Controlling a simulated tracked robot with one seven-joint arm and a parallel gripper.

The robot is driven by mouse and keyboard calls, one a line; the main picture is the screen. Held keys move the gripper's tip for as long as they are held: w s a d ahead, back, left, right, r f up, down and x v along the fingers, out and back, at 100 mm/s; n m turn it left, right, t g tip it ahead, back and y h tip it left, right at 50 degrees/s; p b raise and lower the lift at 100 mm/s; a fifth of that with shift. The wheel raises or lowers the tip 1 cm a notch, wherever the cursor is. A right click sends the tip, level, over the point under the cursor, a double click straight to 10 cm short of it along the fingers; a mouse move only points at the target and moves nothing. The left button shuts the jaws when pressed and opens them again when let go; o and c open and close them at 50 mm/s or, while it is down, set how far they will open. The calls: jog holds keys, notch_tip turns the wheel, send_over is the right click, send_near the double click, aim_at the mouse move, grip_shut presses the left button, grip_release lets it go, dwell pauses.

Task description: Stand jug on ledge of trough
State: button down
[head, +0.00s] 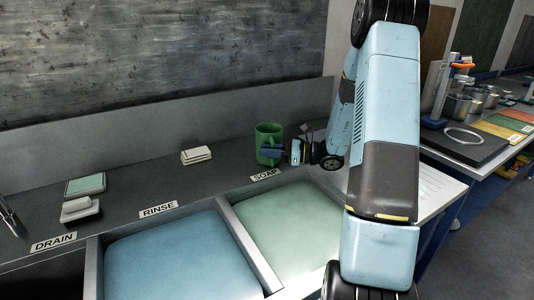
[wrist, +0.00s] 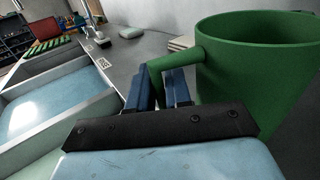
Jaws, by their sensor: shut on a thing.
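The green jug (head: 269,132) is upright at the back ledge (head: 225,172) of the trough, behind the SOAP label. I cannot tell whether its base touches the ledge. My gripper (head: 270,151) reaches it from the right. In the wrist view, the jug (wrist: 258,75) fills the right side, with its open rim up. There my gripper's blue fingers (wrist: 160,85) are shut on the jug's handle. The jug's base is hidden in the wrist view. The trough has a pale green basin (head: 295,218) and a blue basin (head: 180,258).
A white stack (head: 196,155) sits on the ledge left of the jug. A sponge-like block (head: 80,207) and a green-topped pad (head: 86,184) lie farther left. A grey backsplash (head: 150,158) rises behind. The ledge between the stack and the jug is clear.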

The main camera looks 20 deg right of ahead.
jog(key=shift+f, duration=0.4)
jog(key=c, duration=1.1)
grip_release()
jog(key=shift+o, duration=0.2)
